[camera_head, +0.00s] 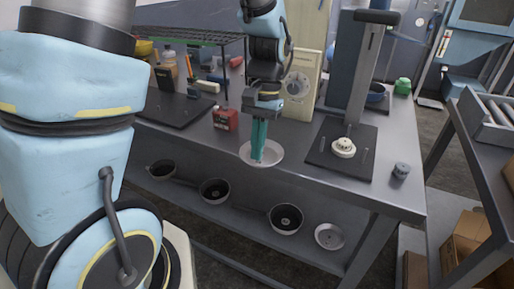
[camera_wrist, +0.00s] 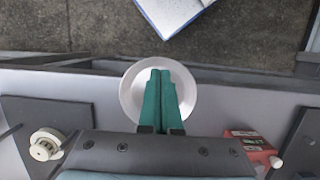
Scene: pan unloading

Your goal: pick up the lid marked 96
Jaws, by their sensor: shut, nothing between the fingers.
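A pale, shallow round piece (camera_head: 274,157), like a lid or dish, sits near the front edge of the bench. In the wrist view it is a white disc (camera_wrist: 129,96) partly covered by my fingers. No number can be read on it. My gripper (camera_head: 257,159) points down at this disc with its green fingers together and empty. In the wrist view the fingers (camera_wrist: 160,73) cross the disc's middle. I cannot tell whether the tips touch it. Another pale round piece (camera_head: 329,237) lies at the right on the lower shelf, its marking unreadable.
Dark-bottomed round pans (camera_head: 286,219) stand along the lower shelf. A red box (camera_head: 225,120) is left of the gripper on the bench, a beige dial device (camera_head: 300,85) behind. A stand with a dark base (camera_head: 340,165) and a small grey knob-like piece (camera_head: 401,170) are right.

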